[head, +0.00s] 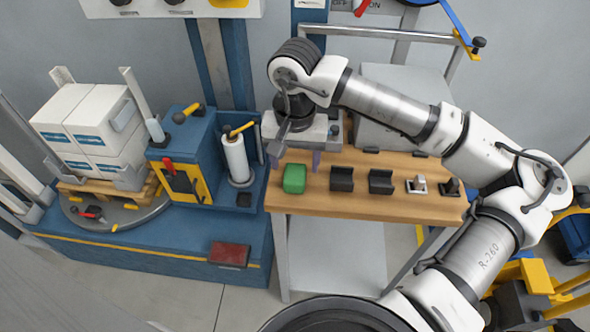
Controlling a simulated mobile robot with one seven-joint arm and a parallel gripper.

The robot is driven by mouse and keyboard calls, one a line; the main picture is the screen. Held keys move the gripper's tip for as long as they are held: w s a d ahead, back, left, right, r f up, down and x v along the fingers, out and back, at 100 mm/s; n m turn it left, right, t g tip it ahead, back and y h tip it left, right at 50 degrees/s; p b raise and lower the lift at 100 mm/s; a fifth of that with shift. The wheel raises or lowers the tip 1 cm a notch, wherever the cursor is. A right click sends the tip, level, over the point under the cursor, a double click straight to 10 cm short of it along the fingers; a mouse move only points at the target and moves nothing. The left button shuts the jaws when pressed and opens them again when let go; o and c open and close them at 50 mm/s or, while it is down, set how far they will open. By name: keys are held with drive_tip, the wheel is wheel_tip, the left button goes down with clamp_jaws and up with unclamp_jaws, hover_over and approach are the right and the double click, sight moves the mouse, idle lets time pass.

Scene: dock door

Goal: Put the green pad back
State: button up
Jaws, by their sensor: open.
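The green pad (294,178) is a rounded block on the wooden bench top (335,206), near its front left corner. My gripper (302,161) points down over the bench just behind the pad. Its two purplish fingers are apart, with nothing visible between them. I cannot tell its exact height above the bench, and the gripper body hides the bench behind it.
Two black cradle-like blocks (342,179) (380,182), a small grey clamp (417,184) and a black fitting (451,188) stand right of the pad. A blue machine (185,155) with a white film roll (237,158) and stacked white boxes (90,125) are left.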

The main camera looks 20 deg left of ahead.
sight(295, 173)
wheel_tip(295, 173, up, 8)
drive_tip(key=shift+b, duration=0.4)
idle(0.3)
